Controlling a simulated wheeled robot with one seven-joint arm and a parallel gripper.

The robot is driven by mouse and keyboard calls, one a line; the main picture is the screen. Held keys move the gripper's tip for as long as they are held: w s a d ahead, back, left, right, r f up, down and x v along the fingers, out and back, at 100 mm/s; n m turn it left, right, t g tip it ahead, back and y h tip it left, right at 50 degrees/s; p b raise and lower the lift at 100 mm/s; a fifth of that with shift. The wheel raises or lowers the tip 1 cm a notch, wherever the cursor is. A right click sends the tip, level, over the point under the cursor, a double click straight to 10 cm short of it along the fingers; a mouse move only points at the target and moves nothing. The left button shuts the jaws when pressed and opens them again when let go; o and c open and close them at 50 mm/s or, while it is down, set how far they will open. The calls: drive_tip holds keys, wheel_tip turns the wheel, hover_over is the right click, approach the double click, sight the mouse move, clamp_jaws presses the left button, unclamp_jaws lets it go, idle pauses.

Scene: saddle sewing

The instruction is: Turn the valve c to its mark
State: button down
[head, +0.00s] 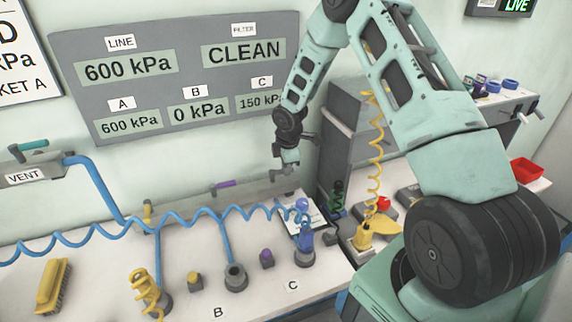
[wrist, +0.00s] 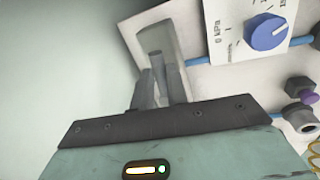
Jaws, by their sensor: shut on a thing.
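My gripper (head: 290,168) is at the right end of the grey manifold (head: 185,206) along the back of the bench, on the branch above label C. In the wrist view its fingers (wrist: 162,88) are shut around a small grey part, taken as the handle of valve c (wrist: 156,60). The fingers hide most of it, and I cannot make out its mark or its exact angle. The other handles on the manifold are yellow (head: 147,211) and purple (head: 225,184). The wall panel (head: 180,72) reads C 150 kPa, B 0 kPa and A 600 kPa.
A blue dial knob (wrist: 268,32) on a white kPa plate (wrist: 232,38) is close to the right of my fingers. A coiled blue hose (head: 180,222) crosses the bench. A brush (head: 53,286) and several fittings stand in front. A grey cabinet (head: 345,140) is right of my gripper.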

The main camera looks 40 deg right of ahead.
drive_tip(key=shift+w+d+r+n+p, duration=0.15)
drive_tip(key=shift+w+n+p, duration=0.2)
drive_tip(key=shift+n, duration=0.35)
drive_tip(key=c, duration=1.4)
unclamp_jaws()
drive_tip(key=s+r+b, duration=0.1)
drive_tip(key=r, duration=0.4)
drive_tip(key=s+r+b, duration=0.1)
drive_tip(key=r, duration=0.5)
drive_tip(key=s+a+r, duration=0.1)
drive_tip(key=r, duration=0.5)
drive_tip(key=shift+s+b, duration=0.2)
drive_tip(key=shift+b, duration=0.2)
drive_tip(key=shift+f, duration=0.1)
